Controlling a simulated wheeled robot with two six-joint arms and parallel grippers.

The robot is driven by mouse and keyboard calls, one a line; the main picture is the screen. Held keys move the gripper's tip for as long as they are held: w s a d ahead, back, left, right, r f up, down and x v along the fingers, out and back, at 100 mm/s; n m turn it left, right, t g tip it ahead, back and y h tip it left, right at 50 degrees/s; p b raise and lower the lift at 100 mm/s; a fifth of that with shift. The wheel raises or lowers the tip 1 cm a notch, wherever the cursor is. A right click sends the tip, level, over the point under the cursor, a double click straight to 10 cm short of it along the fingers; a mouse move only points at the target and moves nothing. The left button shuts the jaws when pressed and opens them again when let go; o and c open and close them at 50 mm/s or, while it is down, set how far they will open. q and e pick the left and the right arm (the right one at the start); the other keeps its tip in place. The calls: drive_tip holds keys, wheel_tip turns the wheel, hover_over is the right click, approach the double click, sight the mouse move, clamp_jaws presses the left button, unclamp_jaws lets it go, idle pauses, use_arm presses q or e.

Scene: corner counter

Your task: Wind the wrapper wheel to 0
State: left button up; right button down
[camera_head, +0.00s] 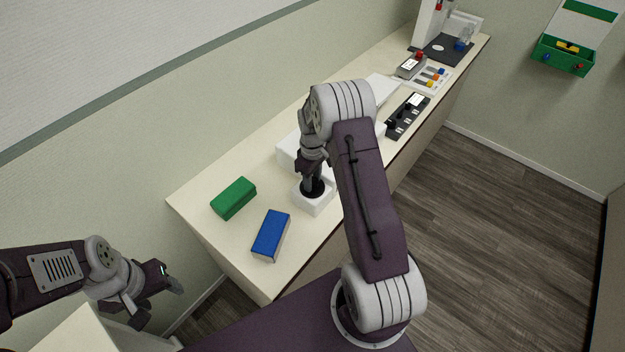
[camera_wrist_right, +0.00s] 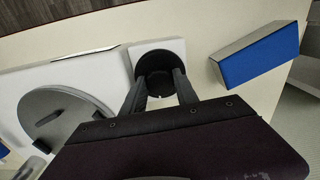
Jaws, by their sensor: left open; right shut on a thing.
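The wrapper wheel looks to be the round black wheel (camera_head: 318,193) on top of a small white box (camera_head: 312,206) on the counter. In the right wrist view the black wheel (camera_wrist_right: 156,58) sits between the two fingers. My right gripper (camera_head: 312,180) points down and is shut on the wheel; the fingers hide part of it, and the exact grip point is hard to see. No scale or number on the wheel is readable. My left gripper (camera_head: 170,279) is open and empty, off the counter's near left end.
A green block (camera_head: 233,198) and a blue block (camera_head: 270,236) lie on the counter near the wheel. A larger white unit with a grey disc (camera_wrist_right: 62,118) stands beside the small box. A black switch strip (camera_head: 407,117) and other devices are further back.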

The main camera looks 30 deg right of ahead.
drive_tip(key=shift+w+n, duration=0.1)
drive_tip(key=shift+n, duration=0.7)
drive_tip(key=c, duration=0.9)
unclamp_jaws()
drive_tip(key=shift+c, duration=0.2)
drive_tip(key=shift+r, duration=0.15)
wheel_tip(320, 180, up, 8)
drive_tip(key=shift+f+b, duration=0.1)
drive_tip(key=shift+b, duration=1)
drive_tip(key=shift+r, duration=0.5)
